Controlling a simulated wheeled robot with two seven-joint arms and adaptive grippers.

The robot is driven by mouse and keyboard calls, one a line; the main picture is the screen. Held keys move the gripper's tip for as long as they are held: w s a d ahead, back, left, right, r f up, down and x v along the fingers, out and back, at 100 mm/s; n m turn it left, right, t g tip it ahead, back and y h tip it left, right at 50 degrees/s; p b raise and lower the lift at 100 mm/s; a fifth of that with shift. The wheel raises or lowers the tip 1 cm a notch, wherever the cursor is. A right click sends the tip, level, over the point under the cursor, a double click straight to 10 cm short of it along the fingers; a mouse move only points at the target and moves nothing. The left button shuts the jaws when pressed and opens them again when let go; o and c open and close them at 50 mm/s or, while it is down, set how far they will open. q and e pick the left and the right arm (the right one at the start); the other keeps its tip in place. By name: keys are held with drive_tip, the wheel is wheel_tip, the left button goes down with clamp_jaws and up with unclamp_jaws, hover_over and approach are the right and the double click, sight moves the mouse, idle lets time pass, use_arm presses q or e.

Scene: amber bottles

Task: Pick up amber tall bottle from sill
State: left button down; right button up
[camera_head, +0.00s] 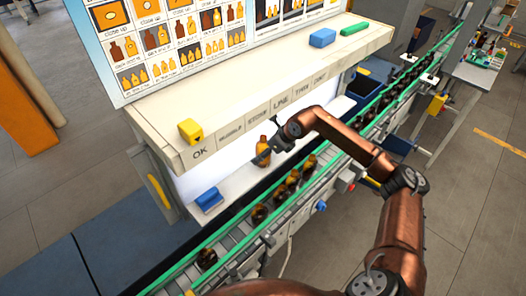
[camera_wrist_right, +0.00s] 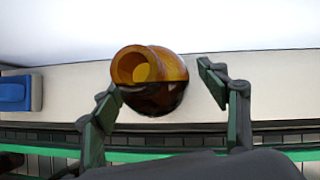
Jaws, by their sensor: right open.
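The amber tall bottle (camera_head: 263,153) stands upright on the pale sill (camera_head: 236,186), beside the conveyor. In the right wrist view its open mouth and shoulder (camera_wrist_right: 152,82) face the camera. My right gripper (camera_head: 272,147) is at the bottle's upper part, reaching in from the right. In the wrist view the gripper (camera_wrist_right: 160,88) is open, with one dark green finger on each side of the bottle. The left finger appears closer to the glass; I cannot tell whether it touches. The fingers are small and partly unclear in the head view. My left gripper is out of view.
A conveyor (camera_head: 232,240) with green rails carries several amber bottles right in front of the sill. A blue block (camera_head: 209,199) lies on the sill to the left. A labelled shelf (camera_head: 235,110) overhangs behind, holding a yellow block (camera_head: 190,131).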

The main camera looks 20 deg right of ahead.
drive_tip(key=shift+f, duration=0.2)
drive_tip(key=shift+a, duration=0.1)
drive_tip(key=c, duration=1.4)
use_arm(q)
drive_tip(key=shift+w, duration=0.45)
